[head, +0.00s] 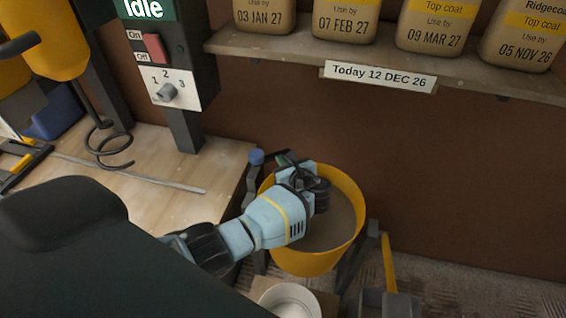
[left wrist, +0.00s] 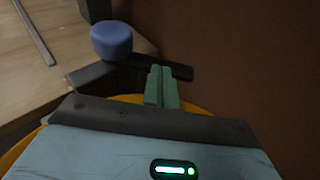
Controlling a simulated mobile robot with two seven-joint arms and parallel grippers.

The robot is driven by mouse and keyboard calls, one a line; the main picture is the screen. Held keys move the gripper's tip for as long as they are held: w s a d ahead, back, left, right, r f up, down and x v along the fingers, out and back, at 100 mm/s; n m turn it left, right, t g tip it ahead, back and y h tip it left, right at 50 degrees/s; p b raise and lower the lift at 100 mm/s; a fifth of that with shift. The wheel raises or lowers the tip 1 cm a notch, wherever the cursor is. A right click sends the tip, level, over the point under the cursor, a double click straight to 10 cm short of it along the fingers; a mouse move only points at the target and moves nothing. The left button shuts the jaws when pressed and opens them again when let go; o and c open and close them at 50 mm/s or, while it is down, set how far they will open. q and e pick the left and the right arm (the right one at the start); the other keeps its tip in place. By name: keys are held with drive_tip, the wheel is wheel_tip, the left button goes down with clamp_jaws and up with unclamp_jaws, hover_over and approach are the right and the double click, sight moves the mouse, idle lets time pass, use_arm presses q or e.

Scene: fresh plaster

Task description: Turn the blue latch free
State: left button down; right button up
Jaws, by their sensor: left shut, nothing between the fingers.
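The blue latch knob (head: 256,156) stands on a dark lever beside the yellow bucket (head: 352,185), at the right edge of the workbench. In the left wrist view the blue knob (left wrist: 111,40) is up and left of the fingertips, with a dark bar running from it to the right behind them. My left gripper (head: 285,158) is over the bucket's back-left rim, right of the knob. Its green fingers (left wrist: 161,86) are together and hold nothing. Whether they touch the dark bar I cannot tell. My right gripper is not in view.
Grey material fills the bucket, which sits in a dark stand. A yellow mixer (head: 45,40) and a control box (head: 165,60) are at the left. A shelf (head: 290,55) with several dated bags runs above. A white bucket (head: 290,300) stands in front.

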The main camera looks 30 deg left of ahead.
sight(282, 152)
use_arm(q)
drive_tip(key=shift+w+a+n+g+b, duration=0.1)
drive_tip(key=shift+w+n+g+b, duration=0.15)
drive_tip(key=shift+n+g+b, duration=0.2)
drive_tip(key=shift+w+a+f+n+g+y+b, duration=0.1)
drive_tip(key=shift+w+a+n+g+y+b, duration=0.2)
drive_tip(key=shift+w+n+g+y+b, duration=0.5)
drive_tip(key=shift+w+a+b, duration=0.65)
drive_tip(key=shift+a+b, duration=0.05)
drive_tip(key=shift+b, duration=0.05)
drive_tip(key=shift+w+a, duration=0.5)
drive_tip(key=shift+a, duration=0.25)
